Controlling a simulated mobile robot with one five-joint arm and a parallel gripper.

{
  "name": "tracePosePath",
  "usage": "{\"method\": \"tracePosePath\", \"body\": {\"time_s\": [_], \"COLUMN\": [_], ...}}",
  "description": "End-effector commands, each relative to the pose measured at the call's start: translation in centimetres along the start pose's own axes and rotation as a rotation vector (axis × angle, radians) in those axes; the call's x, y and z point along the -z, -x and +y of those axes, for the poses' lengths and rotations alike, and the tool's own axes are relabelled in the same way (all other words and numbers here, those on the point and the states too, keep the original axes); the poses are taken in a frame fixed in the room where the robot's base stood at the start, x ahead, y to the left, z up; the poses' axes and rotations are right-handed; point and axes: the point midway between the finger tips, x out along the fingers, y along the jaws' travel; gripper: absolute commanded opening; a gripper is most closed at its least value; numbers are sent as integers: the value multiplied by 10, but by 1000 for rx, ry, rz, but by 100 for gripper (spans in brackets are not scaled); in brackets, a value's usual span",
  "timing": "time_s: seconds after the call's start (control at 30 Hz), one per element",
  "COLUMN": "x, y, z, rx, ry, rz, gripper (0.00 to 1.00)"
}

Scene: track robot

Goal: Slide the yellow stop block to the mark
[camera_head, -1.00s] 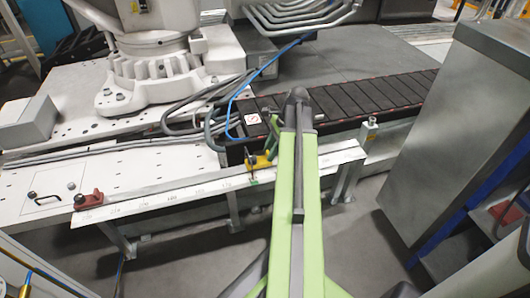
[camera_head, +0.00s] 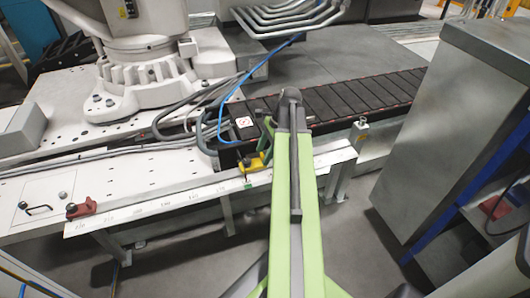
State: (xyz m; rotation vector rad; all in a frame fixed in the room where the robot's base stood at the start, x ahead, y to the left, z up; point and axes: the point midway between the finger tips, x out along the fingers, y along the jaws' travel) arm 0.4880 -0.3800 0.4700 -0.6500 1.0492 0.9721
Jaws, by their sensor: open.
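The yellow stop block (camera_head: 251,165) sits on the white rail with a printed scale (camera_head: 185,196), towards the rail's right part. A small green mark (camera_head: 248,184) is on the rail's front face, just below the block. My green arm reaches forward over the rail. My gripper (camera_head: 263,152) is at the block's right and far side, partly hidden by the arm. It is open; I cannot tell whether it touches the block.
A red end piece (camera_head: 81,209) sits at the rail's left end. A black conveyor (camera_head: 345,98) runs behind, with cables and a white robot base (camera_head: 150,82) at the back left. A grey cabinet (camera_head: 450,110) stands at the right.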

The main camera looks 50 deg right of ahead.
Motion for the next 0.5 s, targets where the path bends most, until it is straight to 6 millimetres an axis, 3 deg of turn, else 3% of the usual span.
{"method": "tracePosePath", "body": {"time_s": [0.1,0.5], "x": [-5,-4], "y": [34,130], "z": [0,1], "rx": [0,0], "ry": [0,-1], "rz": [0,0], "gripper": [55,55]}}
